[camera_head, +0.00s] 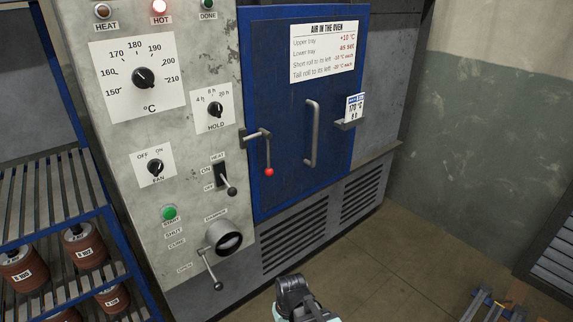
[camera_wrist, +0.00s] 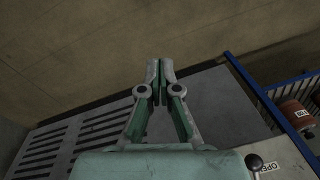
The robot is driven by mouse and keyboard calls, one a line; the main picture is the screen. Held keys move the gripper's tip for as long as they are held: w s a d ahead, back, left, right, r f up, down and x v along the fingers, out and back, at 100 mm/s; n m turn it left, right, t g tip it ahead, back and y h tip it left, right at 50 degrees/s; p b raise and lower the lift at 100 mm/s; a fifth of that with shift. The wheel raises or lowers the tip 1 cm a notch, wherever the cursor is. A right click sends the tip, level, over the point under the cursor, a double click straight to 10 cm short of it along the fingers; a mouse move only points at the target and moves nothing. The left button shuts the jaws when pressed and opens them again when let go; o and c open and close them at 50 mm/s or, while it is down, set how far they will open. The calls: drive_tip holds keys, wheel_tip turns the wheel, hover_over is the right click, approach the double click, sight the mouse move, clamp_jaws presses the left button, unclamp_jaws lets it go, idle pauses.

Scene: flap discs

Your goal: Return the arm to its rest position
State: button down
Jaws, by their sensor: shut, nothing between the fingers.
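My gripper (camera_wrist: 161,70) shows in the wrist view with its two fingers together and nothing between them. It is in front of the oven's lower grey panel (camera_wrist: 205,105), apart from any object as far as I can see. In the head view, a dark and pale-green part of my arm shows at the bottom edge, low in front of the oven; the fingers cannot be made out there. The blue oven door (camera_head: 280,120) is shut. Its latch lever (camera_head: 268,155) with a red knob hangs down.
The control panel (camera_head: 190,140) has protruding knobs and levers; the HOT lamp (camera_head: 159,7) glows red. A damper lever (camera_wrist: 255,162) is close to my gripper's body in the wrist view. A blue rack (camera_head: 45,240) holds brown rolls at left. Floor (camera_head: 375,265) in front is partly clear.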

drive_tip(key=s+d+f+m+g, duration=0.1)
drive_tip(key=s+d+f+g, duration=0.1)
drive_tip(key=s+d+f, duration=0.3)
drive_tip(key=s+d+f+m+g+p, duration=0.1)
drive_tip(key=s+d+f, duration=0.5)
drive_tip(key=s, duration=0.7)
drive_tip(key=s+d+f+m+g+h, duration=0.1)
drive_tip(key=s+d+f+g, duration=0.3)
drive_tip(key=s, duration=0.5)
drive_tip(key=d+f+m, duration=0.1)
drive_tip(key=d+f, duration=0.1)
drive_tip(key=d, duration=0.1)
drive_tip(key=shift+f, duration=0.15)
